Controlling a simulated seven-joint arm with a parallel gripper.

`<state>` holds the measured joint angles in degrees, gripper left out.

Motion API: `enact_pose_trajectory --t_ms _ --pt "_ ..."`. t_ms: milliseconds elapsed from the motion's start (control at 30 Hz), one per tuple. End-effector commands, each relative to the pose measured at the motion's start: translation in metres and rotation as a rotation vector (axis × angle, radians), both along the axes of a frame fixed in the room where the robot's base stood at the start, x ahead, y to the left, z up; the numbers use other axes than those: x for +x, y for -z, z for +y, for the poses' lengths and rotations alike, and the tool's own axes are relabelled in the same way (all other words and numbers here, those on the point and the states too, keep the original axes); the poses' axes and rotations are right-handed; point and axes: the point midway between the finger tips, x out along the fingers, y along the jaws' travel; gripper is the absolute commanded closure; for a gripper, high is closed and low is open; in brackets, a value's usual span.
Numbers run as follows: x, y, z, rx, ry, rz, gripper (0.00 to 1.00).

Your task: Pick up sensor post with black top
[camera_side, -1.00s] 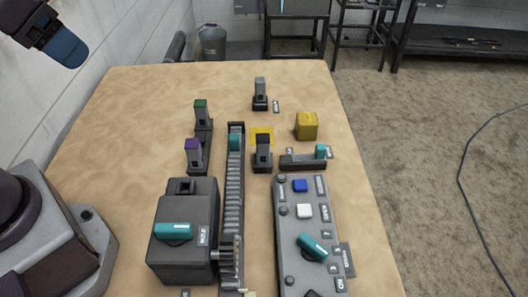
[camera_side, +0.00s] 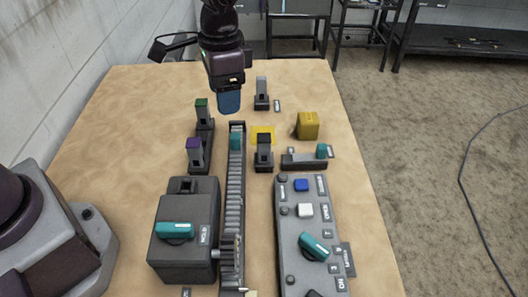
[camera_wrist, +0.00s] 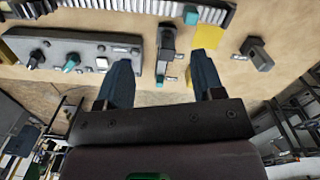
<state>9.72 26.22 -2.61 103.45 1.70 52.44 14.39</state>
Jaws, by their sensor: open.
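The sensor post with the black top (camera_side: 264,148) stands upright right of the ribbed track, in front of a flat yellow square (camera_side: 263,132). In the wrist view a dark post (camera_wrist: 167,42) near a teal piece appears to be the same one. My gripper (camera_side: 229,103) hangs fingers-down above the table, behind and left of the black-topped post and clear of it. In the wrist view my gripper (camera_wrist: 162,66) has its two blue fingers spread apart with nothing held between them.
Green-topped (camera_side: 203,113) and purple-topped (camera_side: 194,154) posts stand left of the track (camera_side: 234,200). A grey-topped post (camera_side: 262,92) stands behind. A yellow block (camera_side: 308,125) and a low slider (camera_side: 302,162) are right. A control panel (camera_side: 306,240) and crank box (camera_side: 183,240) fill the front.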

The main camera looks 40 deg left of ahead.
Motion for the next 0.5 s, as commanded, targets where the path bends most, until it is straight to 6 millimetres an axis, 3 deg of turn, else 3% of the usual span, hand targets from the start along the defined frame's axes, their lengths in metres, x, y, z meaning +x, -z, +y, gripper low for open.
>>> enact_pose_trajectory --t_ms 33,167,233,300,500 --pt "0.012 0.018 -0.007 0.0 0.043 0.021 0.38" --pt "0.04 0.044 -0.021 -0.007 0.153 0.027 0.38" --pt "0.055 0.046 -0.025 -0.012 0.207 0.007 0.38" --pt "0.068 0.035 -0.028 -0.016 0.255 -0.034 0.38" --pt "0.067 0.052 -0.027 -0.015 0.31 -0.029 0.38"
